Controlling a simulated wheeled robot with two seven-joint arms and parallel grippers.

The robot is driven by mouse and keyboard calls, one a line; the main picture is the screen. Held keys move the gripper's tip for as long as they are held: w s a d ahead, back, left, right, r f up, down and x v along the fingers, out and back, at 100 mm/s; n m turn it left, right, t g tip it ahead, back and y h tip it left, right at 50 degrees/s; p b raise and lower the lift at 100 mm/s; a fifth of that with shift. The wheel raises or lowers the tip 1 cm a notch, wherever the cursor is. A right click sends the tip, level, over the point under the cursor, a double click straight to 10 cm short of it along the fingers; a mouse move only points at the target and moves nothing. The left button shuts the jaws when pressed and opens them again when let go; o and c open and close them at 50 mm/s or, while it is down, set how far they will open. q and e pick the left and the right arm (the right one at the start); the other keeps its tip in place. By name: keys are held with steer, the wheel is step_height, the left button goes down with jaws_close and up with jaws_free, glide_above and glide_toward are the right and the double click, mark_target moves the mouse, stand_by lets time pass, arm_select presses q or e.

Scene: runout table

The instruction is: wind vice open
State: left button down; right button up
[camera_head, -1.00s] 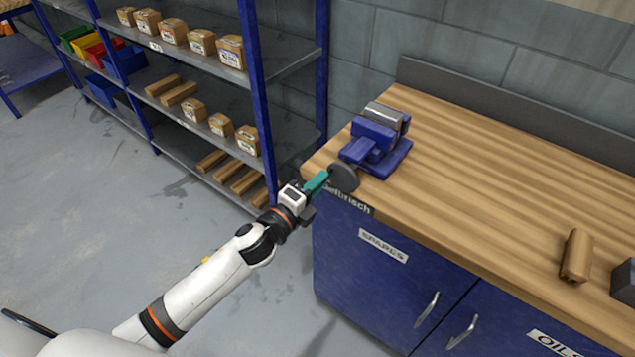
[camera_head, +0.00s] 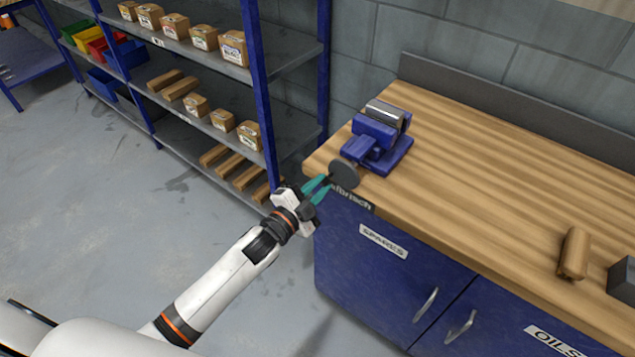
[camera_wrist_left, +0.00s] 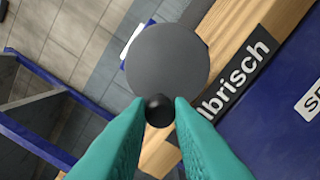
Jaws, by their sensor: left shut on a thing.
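The blue vice (camera_head: 376,141) with grey jaws stands on the left end of the wooden workbench (camera_head: 480,170). Its round grey handwheel (camera_head: 343,173) faces me at the bench's front edge and also shows in the left wrist view (camera_wrist_left: 168,60). A small black knob (camera_wrist_left: 159,111) stands out from the wheel's rim. My left gripper (camera_head: 325,188) has teal fingers, which reach to the wheel from the front. In the left wrist view its fingertips (camera_wrist_left: 159,113) are on both sides of the knob, shut on it. How far the vice jaws are apart is hard to tell. My right gripper is not in view.
A blue shelf rack (camera_head: 262,100) with boxes and wooden blocks stands left of the bench. A wooden piece (camera_head: 574,253) and a dark block (camera_head: 622,278) lie at the bench's right. Cabinet doors (camera_head: 395,265) are below. The bench middle is clear.

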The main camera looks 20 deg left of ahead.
arm_select(q)
steer(key=shift+f+n, duration=0.2)
steer(key=shift+n, duration=0.3)
steer(key=shift+s+d+f+n+p, duration=0.1)
steer(key=shift+n+p, duration=0.1)
steer(key=shift+n, duration=0.35)
steer(key=shift+d+n+p, duration=0.1)
steer(key=shift+n+p, duration=0.05)
steer(key=shift+n, duration=0.4)
steer(key=shift+d+f+n, duration=0.1)
steer(key=shift+f+n, duration=0.15)
steer(key=shift+n, duration=0.45)
steer(key=shift+s+d+n, duration=0.1)
steer(key=shift+n, duration=0.4)
steer(key=c, duration=1.4)
jaws_free()
